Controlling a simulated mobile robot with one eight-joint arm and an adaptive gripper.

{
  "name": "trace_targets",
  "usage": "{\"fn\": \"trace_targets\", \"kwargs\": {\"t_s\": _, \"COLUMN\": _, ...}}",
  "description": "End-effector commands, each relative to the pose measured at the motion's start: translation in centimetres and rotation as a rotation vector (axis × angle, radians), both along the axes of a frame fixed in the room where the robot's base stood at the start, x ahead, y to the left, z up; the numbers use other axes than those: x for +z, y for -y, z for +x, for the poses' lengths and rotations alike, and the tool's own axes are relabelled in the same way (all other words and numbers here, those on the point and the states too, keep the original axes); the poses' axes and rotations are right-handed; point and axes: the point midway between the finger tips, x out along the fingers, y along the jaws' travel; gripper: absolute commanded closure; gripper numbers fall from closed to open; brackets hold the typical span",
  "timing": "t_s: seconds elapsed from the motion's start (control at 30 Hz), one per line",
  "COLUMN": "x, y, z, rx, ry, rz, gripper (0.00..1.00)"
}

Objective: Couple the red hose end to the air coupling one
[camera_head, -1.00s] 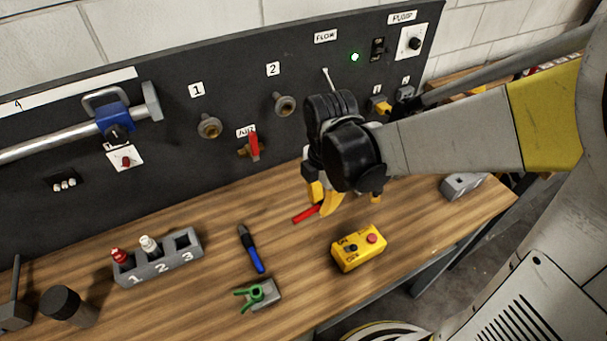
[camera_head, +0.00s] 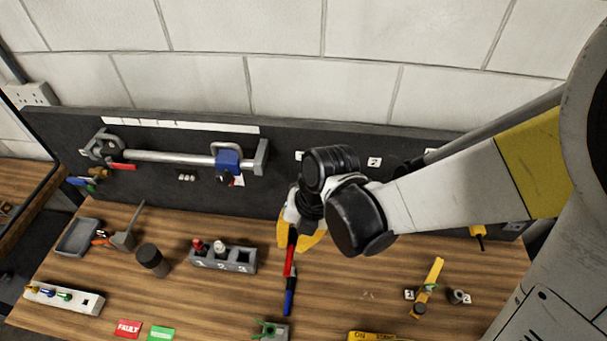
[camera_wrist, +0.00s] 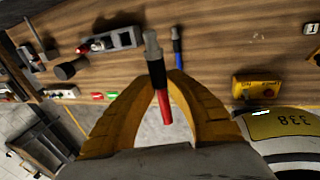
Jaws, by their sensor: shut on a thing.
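My gripper (camera_head: 296,243) is in front of the dark back panel, above the bench, with its yellow fingers pointing down. It is shut on the red hose end (camera_head: 290,262). The grey tip points away from the gripper. On the panel the label 1 (camera_head: 299,155) is partly covered, and the coupling under it is hidden behind my gripper. The label 2 (camera_head: 374,161) shows, but its coupling is hidden by my arm.
A grey rack (camera_head: 242,262) holds red and white pieces in slots 1 and 2; slot 3 is empty. A blue-handled tool (camera_head: 289,303) lies below my gripper.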

Motion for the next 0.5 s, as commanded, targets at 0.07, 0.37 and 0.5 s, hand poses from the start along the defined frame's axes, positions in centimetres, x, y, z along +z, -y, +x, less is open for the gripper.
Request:
{"fn": "trace_targets", "kwargs": {"t_s": 0.07, "x": 0.0, "y": -0.1, "z": 0.3, "rx": 0.005, "ry": 0.0, "rz": 0.001, "gripper": 1.0}}
{"fn": "trace_targets", "kwargs": {"t_s": 0.37, "x": 0.0, "y": 0.4, "z": 3.0, "rx": 0.002, "ry": -0.001, "rz": 0.0, "gripper": 1.0}}
{"fn": "trace_targets", "kwargs": {"t_s": 0.5, "x": 0.0, "y": 0.5, "z": 4.3, "rx": 0.002, "ry": -0.001, "rz": 0.0, "gripper": 1.0}}
